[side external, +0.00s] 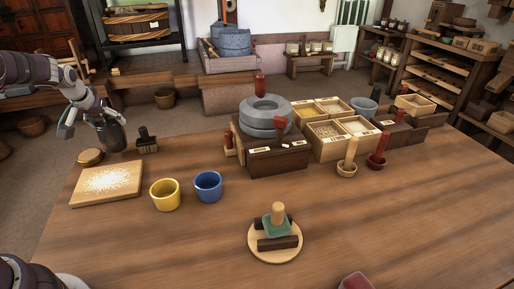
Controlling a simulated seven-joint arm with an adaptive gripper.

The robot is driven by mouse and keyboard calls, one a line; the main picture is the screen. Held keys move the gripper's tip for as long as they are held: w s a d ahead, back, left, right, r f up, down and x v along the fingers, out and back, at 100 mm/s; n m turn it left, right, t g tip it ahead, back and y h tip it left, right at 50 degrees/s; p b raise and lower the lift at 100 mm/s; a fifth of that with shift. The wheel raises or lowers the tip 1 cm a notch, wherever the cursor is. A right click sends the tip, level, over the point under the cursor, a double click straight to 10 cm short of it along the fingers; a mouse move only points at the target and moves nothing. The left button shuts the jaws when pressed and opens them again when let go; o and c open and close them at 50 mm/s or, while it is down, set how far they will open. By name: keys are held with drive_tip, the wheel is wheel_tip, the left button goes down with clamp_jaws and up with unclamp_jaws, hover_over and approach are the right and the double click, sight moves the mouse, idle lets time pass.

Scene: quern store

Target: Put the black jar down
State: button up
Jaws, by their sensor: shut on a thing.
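The black jar (111,134) is dark and shiny and stands out at the far left of the table in the side external view. My gripper (97,117) is shut on the jar near its top. The jar looks upright or nearly so. I cannot tell whether its base touches the table (340,215) or hangs a little above it.
A round wooden lid (90,156), a dark brush (147,141) and a flour-dusted board (108,183) lie close to the jar. A yellow cup (165,194) and a blue cup (208,186) stand further right. A stone quern (265,112) stands mid-table. The front left table is clear.

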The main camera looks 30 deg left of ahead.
drive_tip(key=shift+f, duration=1)
drive_tip(key=o, duration=1.2)
drive_tip(key=shift+f, duration=0.15)
drive_tip(key=shift+o, duration=0.2)
